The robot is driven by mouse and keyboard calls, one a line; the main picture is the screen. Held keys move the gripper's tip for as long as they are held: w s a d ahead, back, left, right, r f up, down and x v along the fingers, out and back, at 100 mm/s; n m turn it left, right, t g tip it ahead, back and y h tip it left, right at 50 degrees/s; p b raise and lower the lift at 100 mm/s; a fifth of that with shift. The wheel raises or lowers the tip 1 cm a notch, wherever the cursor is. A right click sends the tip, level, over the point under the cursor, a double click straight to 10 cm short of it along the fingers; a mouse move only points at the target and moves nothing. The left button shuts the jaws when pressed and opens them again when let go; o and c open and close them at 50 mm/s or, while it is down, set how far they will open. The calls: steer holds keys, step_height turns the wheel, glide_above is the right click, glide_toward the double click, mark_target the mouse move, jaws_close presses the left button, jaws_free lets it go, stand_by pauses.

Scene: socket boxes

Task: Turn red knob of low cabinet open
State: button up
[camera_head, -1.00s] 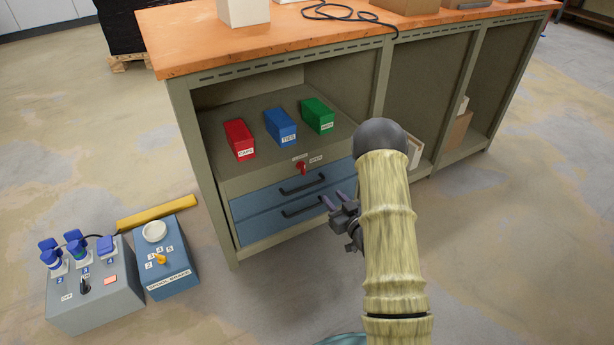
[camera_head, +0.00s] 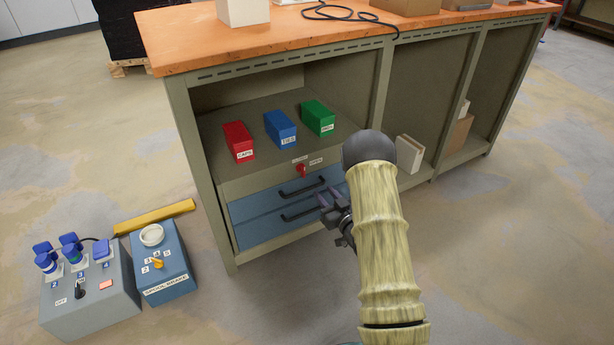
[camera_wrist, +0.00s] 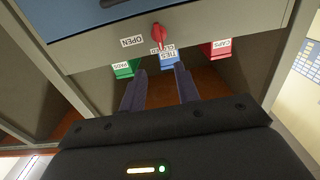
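The red knob (camera_head: 301,170) sits on the top front panel of the low cabinet (camera_head: 240,185), above the blue drawers, with labels beside it. In the wrist view the knob (camera_wrist: 158,35) shows upside down, between an OPEN label (camera_wrist: 131,41) and a CLOSED label that it partly covers. My gripper (camera_head: 325,196) is in front of the drawers, lower and to the right of the knob. In the wrist view my gripper (camera_wrist: 159,75) has its two fingers apart with nothing between them. The knob lies beyond the fingertips, not touched.
Red (camera_head: 239,141), blue (camera_head: 280,129) and green (camera_head: 318,118) boxes stand on the cabinet top under the orange workbench (camera_head: 250,50). Drawer handles (camera_head: 301,187) stick out near my gripper. Grey (camera_head: 90,295) and blue (camera_head: 163,263) control boxes stand on the floor at left. Floor in front is clear.

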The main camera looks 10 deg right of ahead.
mark_target(305, 170)
steer(key=b+x, duration=0.4)
steer(key=x, duration=0.7)
steer(key=shift+w+f, duration=0.1)
steer(key=shift+f, duration=0.05)
steer(key=shift+w+a, duration=0.15)
steer(key=shift+w, duration=0.2)
jaws_close()
